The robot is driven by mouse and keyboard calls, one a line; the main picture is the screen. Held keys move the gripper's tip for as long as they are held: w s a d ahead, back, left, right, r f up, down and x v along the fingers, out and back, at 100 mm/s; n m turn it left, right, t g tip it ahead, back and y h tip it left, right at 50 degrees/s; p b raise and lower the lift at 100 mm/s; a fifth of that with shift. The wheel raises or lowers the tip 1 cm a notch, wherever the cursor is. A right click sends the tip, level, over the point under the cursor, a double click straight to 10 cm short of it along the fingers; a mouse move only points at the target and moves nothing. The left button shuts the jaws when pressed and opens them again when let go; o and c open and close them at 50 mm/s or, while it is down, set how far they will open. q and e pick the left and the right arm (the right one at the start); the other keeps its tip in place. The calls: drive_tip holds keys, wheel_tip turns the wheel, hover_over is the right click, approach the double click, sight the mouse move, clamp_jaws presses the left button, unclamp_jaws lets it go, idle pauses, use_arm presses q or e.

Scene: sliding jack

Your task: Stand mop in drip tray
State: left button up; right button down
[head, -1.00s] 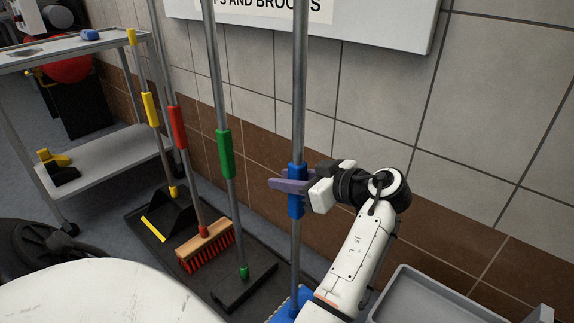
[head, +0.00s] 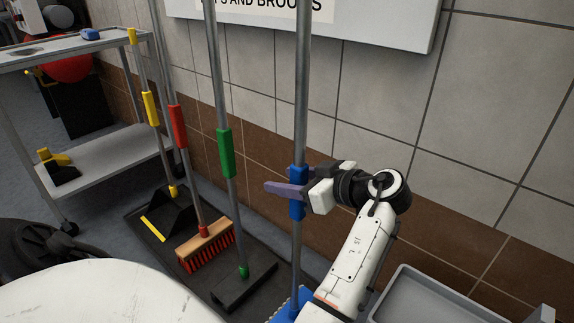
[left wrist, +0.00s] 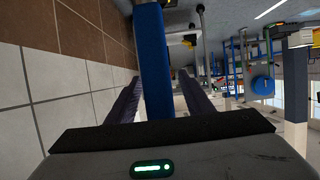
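The mop stands nearly upright, with a grey pole (head: 301,90), a blue grip sleeve (head: 296,205) and a blue head (head: 303,297) partly cut off at the bottom. My left gripper (head: 270,190) is at the sleeve, its purple fingers reaching past it. In the left wrist view the blue sleeve (left wrist: 153,60) runs between the two fingers, with gaps beside it, so the gripper looks open around it. A grey tray with a raised rim (head: 402,268) is at the bottom right, partly cut off; I take it as the drip tray. My right gripper is not in view.
A green-gripped squeegee (head: 225,150), a red-gripped broom (head: 178,125) and a yellow-gripped dustpan (head: 150,108) stand left of the mop on a dark mat. A shelf cart (head: 110,150) is at the left. The tiled wall (head: 480,100) is close behind.

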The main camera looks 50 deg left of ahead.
use_arm(q)
drive_tip(key=shift+f, duration=0.25)
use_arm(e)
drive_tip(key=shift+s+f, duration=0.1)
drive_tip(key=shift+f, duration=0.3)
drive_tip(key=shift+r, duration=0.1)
use_arm(q)
wheel_tip(320, 180, up, 10)
drive_tip(key=p, duration=0.3)
drive_tip(key=shift+r, duration=0.25)
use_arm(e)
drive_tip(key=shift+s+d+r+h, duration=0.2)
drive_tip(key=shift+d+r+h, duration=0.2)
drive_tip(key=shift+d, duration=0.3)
